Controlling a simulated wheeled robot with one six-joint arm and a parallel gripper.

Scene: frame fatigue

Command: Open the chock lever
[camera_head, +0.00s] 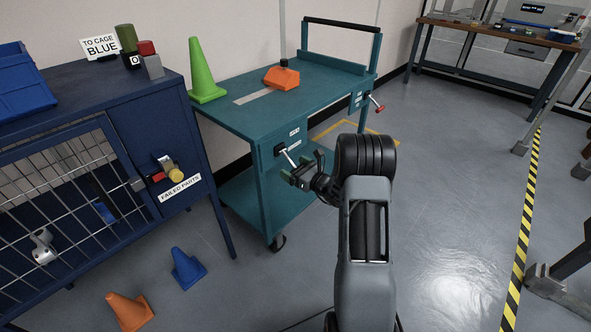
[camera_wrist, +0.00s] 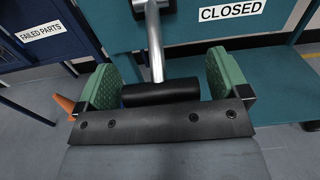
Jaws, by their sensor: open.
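A lever (camera_head: 289,157) with a silver rod sticks out from a black mount on the near end of the teal cart (camera_head: 222,118). In the wrist view the rod (camera_wrist: 155,45) comes down to a black crosswise grip (camera_wrist: 160,93). My gripper (camera_head: 302,176) is at this lever. Its green pads (camera_wrist: 162,82) are open, one on each side of the black grip, with gaps showing. A "CLOSED" label (camera_wrist: 230,10) is on the cart face beside the lever.
A blue cabinet (camera_head: 190,160) with a mesh door stands left, with a yellow-knobbed latch (camera_head: 170,168). A blue cone (camera_head: 187,268) and an orange cone (camera_head: 129,311) stand on the floor. A green cone (camera_head: 204,72) and an orange block (camera_head: 282,78) are on the cart.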

